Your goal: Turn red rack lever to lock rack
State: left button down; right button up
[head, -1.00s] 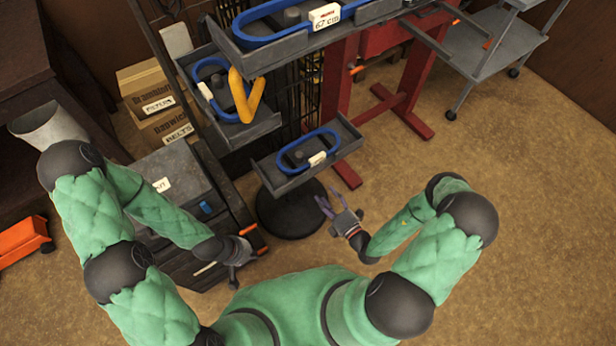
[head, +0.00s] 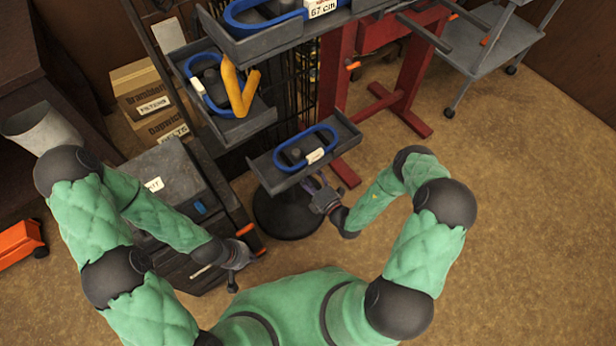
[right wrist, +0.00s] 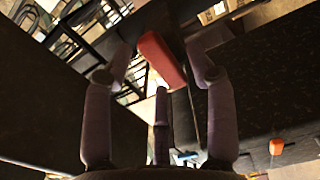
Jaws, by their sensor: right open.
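A red lever handle (right wrist: 162,60) shows in the right wrist view, ahead of and between the spread fingers of my right gripper (right wrist: 160,75). The fingers are not closed on it. In the head view my right gripper (head: 320,188) is just below and in front of the small lower tray (head: 345,135) on the round-based stand; I cannot make out the red lever there. My left gripper (head: 238,258) is low beside the dark cabinet, near an orange handle (head: 245,229); its finger opening is unclear.
Upper trays hold blue rings and a yellow V-shaped piece (head: 238,90). A red frame (head: 340,85) stands behind the lower tray, with a grey cart (head: 480,50) at back right. Another orange-red knob (right wrist: 276,146) shows in the right wrist view. The floor at right is clear.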

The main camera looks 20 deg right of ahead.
grip_shut()
jog(key=shift+n, duration=0.4)
jog(key=shift+s+a+f+n+p, duration=0.1)
jog(key=shift+n+p, duration=0.85)
jog(key=shift+n, duration=1.9)
jog(key=shift+a+f+n+p, duration=0.15)
jog(key=shift+n+p, duration=0.8)
jog(key=shift+n, duration=1.85)
jog(key=shift+s+a+f+n+p, duration=0.1)
jog(key=shift+n+p, duration=0.85)
jog(key=shift+n, duration=1.9)
